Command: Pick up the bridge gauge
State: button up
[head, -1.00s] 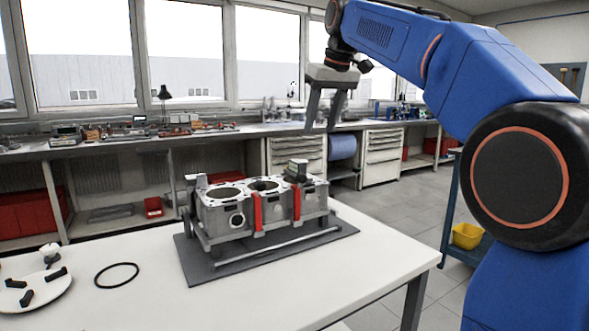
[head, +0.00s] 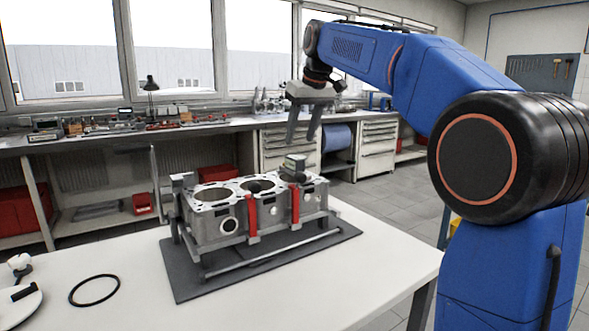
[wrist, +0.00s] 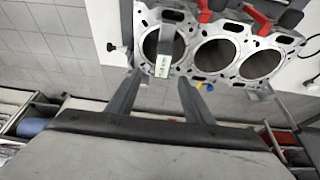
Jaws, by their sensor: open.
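The bridge gauge (head: 293,166) appears to be the small dark block with a pale, greenish face on the right end of the engine block (head: 212,228). In the wrist view the gauge (wrist: 163,62) spans the left bore, its pale label towards my fingers. My gripper (head: 302,139) is open and empty, fingers pointing down, just above the gauge in the head view. In the wrist view the gripper's fingertips (wrist: 160,77) lie to either side of the gauge's near end. I cannot tell the exact height between them.
Red clamps (head: 251,215) stand against the block's front side. The block sits on a dark mat (head: 190,283) on a white table (head: 340,290). A black ring (head: 94,290) and a round white tray (head: 22,303) lie at left. The table's front right is clear.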

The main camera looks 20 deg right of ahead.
aim_at(295, 157)
jog(key=x, duration=0.3)
jog(key=shift+w+f, duration=0.1)
jog(key=shift+f, duration=0.25)
jog(key=shift+s+x, duration=0.15)
jog(key=shift+x, duration=1.2)
jog(key=shift+s+x, duration=0.2)
jog(key=shift+x, duration=1.15)
jog(key=shift+a+f, duration=0.1)
jog(key=shift+a, duration=0.05)
grip_shut()
